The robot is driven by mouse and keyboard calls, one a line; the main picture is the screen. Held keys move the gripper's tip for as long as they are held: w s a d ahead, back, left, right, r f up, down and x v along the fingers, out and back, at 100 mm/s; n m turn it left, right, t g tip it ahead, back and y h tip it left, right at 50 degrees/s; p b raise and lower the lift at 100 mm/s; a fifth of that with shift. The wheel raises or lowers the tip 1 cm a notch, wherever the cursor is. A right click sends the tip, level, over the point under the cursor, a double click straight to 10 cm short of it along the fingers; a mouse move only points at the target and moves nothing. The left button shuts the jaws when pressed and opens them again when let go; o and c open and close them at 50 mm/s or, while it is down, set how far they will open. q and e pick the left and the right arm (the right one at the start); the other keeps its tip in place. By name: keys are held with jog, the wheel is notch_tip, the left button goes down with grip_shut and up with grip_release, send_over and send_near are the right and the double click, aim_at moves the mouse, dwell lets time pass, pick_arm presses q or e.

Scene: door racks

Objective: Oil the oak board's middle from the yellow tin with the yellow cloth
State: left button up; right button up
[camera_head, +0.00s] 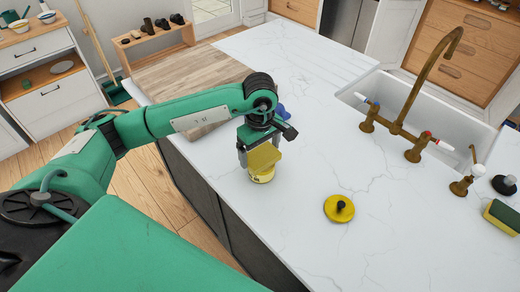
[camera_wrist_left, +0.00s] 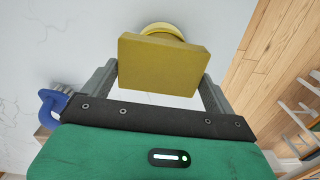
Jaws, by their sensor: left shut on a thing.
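The yellow cloth (camera_head: 265,157), a flat folded pad, is in my left gripper (camera_head: 258,150), which is shut on it. The cloth is right over the yellow tin (camera_head: 262,177) on the white counter; I cannot tell if they touch. In the left wrist view the cloth (camera_wrist_left: 163,65) spans the fingers and hides most of the tin (camera_wrist_left: 163,30). The tin's lid (camera_head: 339,209), yellow with a black knob, lies to the right. The oak board (camera_head: 190,74) lies on the counter's far left, partly behind my left arm. My right gripper is out of view.
A blue-handled brush (camera_wrist_left: 50,106) lies near my gripper; its blue part (camera_head: 282,112) shows behind the wrist. A sink (camera_head: 440,118) with a brass tap (camera_head: 412,100) is at the right, a sponge (camera_head: 502,215) at the right edge. The counter between tin and sink is mostly clear.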

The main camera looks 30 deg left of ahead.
aim_at(260, 154)
pick_arm(q)
jog(key=shift+f, duration=0.2)
dwell(0.5)
jog(key=shift+b, duration=0.45)
dwell(0.5)
jog(key=shift+s+f, duration=0.1)
dwell(0.8)
jog(key=shift+r+p, duration=0.65)
jog(key=shift+r, duration=1.65)
jog(key=shift+r+p, duration=0.4)
jog(key=shift+r, duration=0.9)
